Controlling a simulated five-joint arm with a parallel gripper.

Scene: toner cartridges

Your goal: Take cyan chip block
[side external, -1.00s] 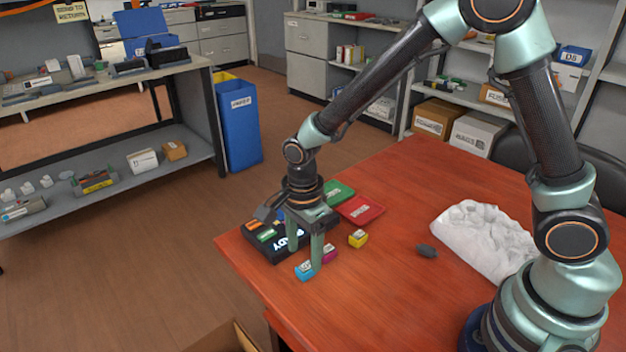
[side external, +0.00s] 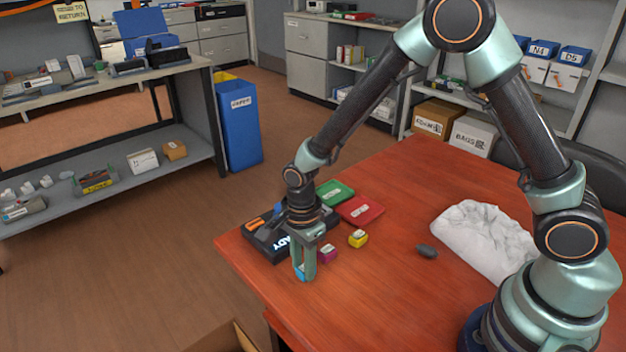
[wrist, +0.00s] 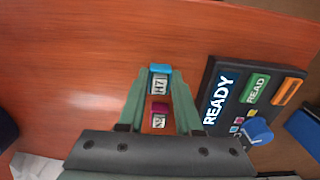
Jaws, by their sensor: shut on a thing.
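The cyan chip block (wrist: 160,70) has a white label and sits between the fingertips of my gripper (wrist: 160,76) in the wrist view. In the side external view my gripper (side external: 304,274) points down at the table's near left part, shut on the cyan block (side external: 300,272), which is mostly hidden behind the fingers. The block appears to be at table level; I cannot tell whether it is lifted. A magenta block (side external: 327,254) stands just right of the fingers, and it also shows in the wrist view (wrist: 159,111), apart from the cyan one and nearer the palm.
A yellow block (side external: 358,239) stands further right. A grey lump (side external: 427,251) and a white crumpled bag (side external: 484,238) lie right. The table's front edge is close.

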